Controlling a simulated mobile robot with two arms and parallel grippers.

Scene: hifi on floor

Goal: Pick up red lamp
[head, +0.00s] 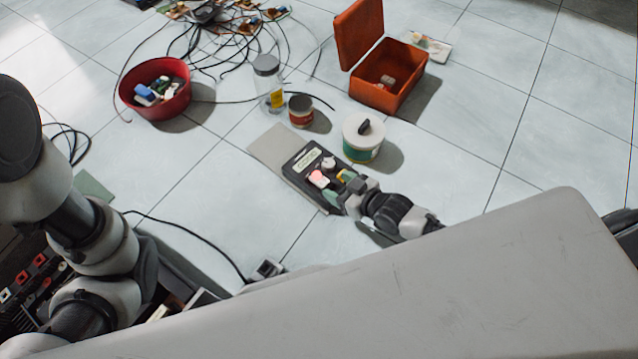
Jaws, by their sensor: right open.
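My right gripper (350,188) is open and reaches in from the lower right. Its fingertips are at the right end of a dark tray (299,168) on the floor. The tray holds several small pieces, among them a pinkish-red piece (318,179), a white one (328,163) and a yellow one. The pinkish-red piece may be the red lamp, but it is too small to be sure. It lies just left of the gripper, and I cannot tell whether they touch. My left arm shows at the left, with its gripper out of view.
A red bowl (183,98) of small parts, a glass jar (268,88), a small brown-red jar (301,111) and a white-lidded tub (363,148) stand beyond the tray. An open orange box (412,84) is at upper right. Black cables (235,45) tangle at the top. Floor at right is clear.

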